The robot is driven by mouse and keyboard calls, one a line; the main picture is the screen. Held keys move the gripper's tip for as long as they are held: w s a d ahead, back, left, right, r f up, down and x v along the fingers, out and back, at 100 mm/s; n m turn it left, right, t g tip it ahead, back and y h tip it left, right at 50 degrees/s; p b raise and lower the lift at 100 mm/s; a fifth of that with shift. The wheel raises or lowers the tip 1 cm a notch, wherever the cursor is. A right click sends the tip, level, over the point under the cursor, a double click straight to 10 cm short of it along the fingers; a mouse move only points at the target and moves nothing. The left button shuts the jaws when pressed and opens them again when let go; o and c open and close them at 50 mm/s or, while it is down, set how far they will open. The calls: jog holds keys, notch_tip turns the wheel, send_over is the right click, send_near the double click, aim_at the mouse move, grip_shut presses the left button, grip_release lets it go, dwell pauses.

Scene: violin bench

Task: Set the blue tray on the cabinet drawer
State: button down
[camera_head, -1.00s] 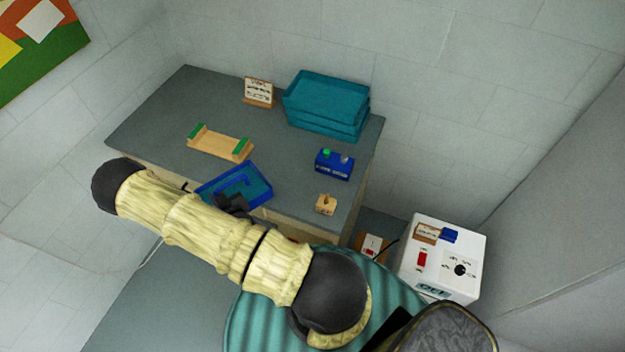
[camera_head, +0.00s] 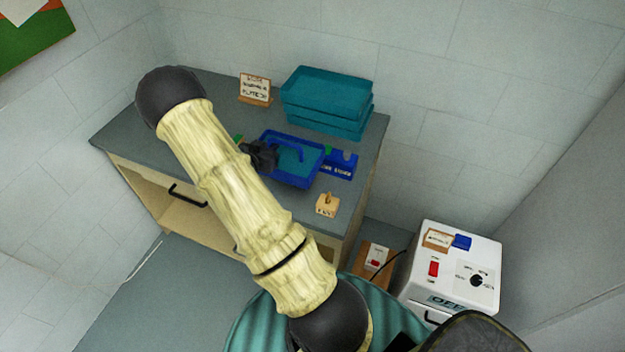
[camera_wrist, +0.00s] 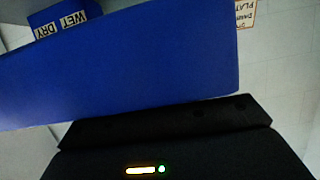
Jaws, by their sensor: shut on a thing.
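The blue tray (camera_head: 309,180) has a blue rim and a teal inside, with a curved blue handle across it. My gripper (camera_head: 268,155) is shut on its left side and holds it over the bench top, just in front of a small blue box. In the wrist view the tray's blue side (camera_wrist: 120,65) fills much of the picture above the dark jaws (camera_wrist: 165,125). My arm hides part of the cabinet front.
Stacked teal trays (camera_head: 326,98) and a sign card (camera_head: 255,89) stand at the back. A blue box (camera_head: 340,164) labelled wet and dry in the wrist view is beside the tray. A small wooden block (camera_head: 327,205) sits at the front right. A white machine (camera_head: 455,270) stands at right.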

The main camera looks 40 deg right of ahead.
jog(key=shift+f+p, duration=0.55)
jog(key=shift+f, duration=2.35)
jog(key=shift+f, duration=0.1)
jog(key=shift+f+p, duration=0.4)
jog(key=shift+f, duration=1.55)
jog(key=shift+f, duration=0.2)
jog(key=c, duration=1.5)
grip_release()
jog(key=shift+o, duration=0.2)
